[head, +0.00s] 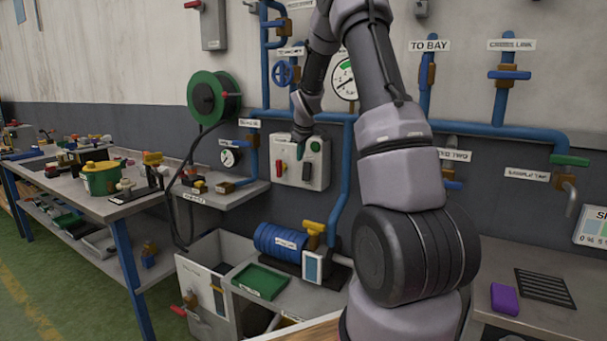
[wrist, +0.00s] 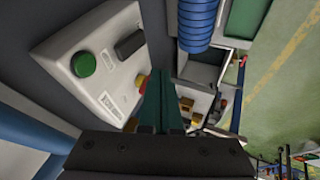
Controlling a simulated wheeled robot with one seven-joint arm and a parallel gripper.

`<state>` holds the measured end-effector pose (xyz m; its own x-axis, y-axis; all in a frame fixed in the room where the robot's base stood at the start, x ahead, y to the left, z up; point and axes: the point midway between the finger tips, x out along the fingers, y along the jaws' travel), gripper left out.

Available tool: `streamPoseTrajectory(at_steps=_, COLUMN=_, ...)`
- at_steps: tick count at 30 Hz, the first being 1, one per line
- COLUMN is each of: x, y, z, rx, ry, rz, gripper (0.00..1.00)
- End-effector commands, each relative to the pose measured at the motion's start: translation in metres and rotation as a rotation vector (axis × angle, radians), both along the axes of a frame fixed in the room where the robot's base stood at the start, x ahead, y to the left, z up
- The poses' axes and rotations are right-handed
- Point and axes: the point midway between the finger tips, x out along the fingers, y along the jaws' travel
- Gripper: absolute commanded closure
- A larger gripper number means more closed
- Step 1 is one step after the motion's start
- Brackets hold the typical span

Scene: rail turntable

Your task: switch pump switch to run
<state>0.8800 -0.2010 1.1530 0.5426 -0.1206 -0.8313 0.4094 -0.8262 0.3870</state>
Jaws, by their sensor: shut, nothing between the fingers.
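A pale switch box (head: 316,180) is on the wall behind the bench. It carries a green button (head: 315,147), a dark switch handle (head: 306,171) and a red part (head: 279,169). In the wrist view the box (wrist: 104,88) fills the left side, with the green button (wrist: 83,64) and dark handle (wrist: 130,43) clear. A red and yellow part (wrist: 140,80) is partly hidden by my fingers. My gripper (head: 300,153) is shut and empty, its green fingers (wrist: 160,75) beside the box face. I cannot tell whether they touch it. The run marking is unreadable.
A green hose reel (head: 214,98) and a pressure gauge (head: 345,80) are above the box. Blue pipes (head: 350,175) run close to its right. A small shelf (head: 222,194) juts out at lower left. A blue pump (head: 280,241) sits below.

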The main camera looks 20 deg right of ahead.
Motion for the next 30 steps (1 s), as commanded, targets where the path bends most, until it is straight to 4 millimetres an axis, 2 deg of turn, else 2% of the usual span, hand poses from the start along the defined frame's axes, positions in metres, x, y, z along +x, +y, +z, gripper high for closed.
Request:
streamPoseTrajectory(at_steps=3, x=0.006, y=-0.003, z=-0.008, rx=-0.013, ry=0.003, rz=0.014, gripper=1.00)
streamPoseTrajectory(at_steps=17, x=0.009, y=-0.004, z=-0.014, rx=-0.014, ry=0.004, rz=0.015, gripper=1.00)
streamPoseTrajectory(at_steps=23, x=0.026, y=-0.008, z=-0.041, rx=-0.013, ry=0.007, rz=0.016, gripper=1.00)
streamPoseTrajectory(at_steps=30, x=0.055, y=-0.015, z=-0.085, rx=-0.013, ry=0.005, rz=0.015, gripper=1.00)
